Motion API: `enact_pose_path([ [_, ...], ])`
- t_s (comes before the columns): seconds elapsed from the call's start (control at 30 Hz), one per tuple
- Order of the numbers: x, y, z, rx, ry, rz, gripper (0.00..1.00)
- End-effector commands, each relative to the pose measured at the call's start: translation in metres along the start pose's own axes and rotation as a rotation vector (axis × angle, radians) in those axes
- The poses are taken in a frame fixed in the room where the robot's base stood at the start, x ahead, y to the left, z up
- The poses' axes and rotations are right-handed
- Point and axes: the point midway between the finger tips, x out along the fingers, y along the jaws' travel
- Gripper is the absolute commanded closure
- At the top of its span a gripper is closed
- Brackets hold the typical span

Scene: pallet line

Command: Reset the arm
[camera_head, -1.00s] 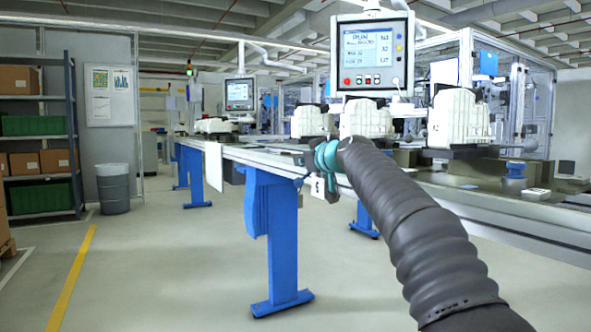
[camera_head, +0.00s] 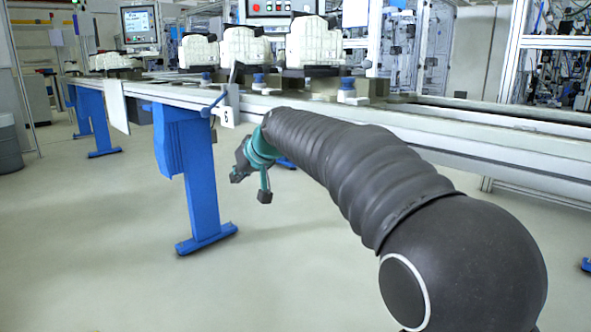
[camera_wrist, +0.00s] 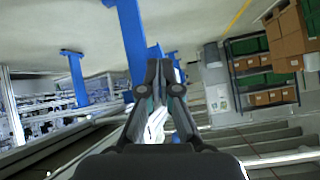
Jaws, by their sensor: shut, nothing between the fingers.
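My gripper (camera_head: 250,187) hangs at the end of my dark ribbed arm in the head view, beside the front edge of the pallet line (camera_head: 420,128). It is teal with dark fingers and points down and to the left. In the wrist view my gripper (camera_wrist: 160,66) shows its two dark fingers close together, shut, with nothing held. Free floor lies below it in the head view.
A blue support leg (camera_head: 193,170) stands left of my gripper. White machine parts (camera_head: 314,42) sit on fixtures along the line. A bin (camera_head: 8,145) is at the far left. The wrist view shows shelving (camera_wrist: 262,70). The front floor is open.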

Motion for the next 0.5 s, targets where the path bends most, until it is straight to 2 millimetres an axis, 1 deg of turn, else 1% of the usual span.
enact_pose_path([
  [0.03,-0.016,0.007,0.023,0.031,-0.048,0.025,1.00],
  [0.07,-0.023,0.011,0.038,0.052,-0.077,0.041,1.00],
  [0.1,-0.034,0.017,0.058,0.076,-0.114,0.061,1.00],
  [0.17,-0.052,0.024,0.087,0.112,-0.163,0.095,1.00],
  [0.2,-0.065,0.029,0.107,0.136,-0.196,0.118,1.00],
  [0.27,-0.085,0.035,0.136,0.167,-0.240,0.153,1.00],
  [0.3,-0.098,0.039,0.155,0.188,-0.266,0.176,1.00],
  [0.37,-0.118,0.043,0.183,0.214,-0.303,0.209,1.00],
  [0.4,-0.131,0.045,0.202,0.231,-0.324,0.231,1.00],
  [0.47,-0.151,0.048,0.228,0.253,-0.354,0.263,1.00],
  [0.5,-0.164,0.050,0.245,0.267,-0.371,0.285,1.00],
])
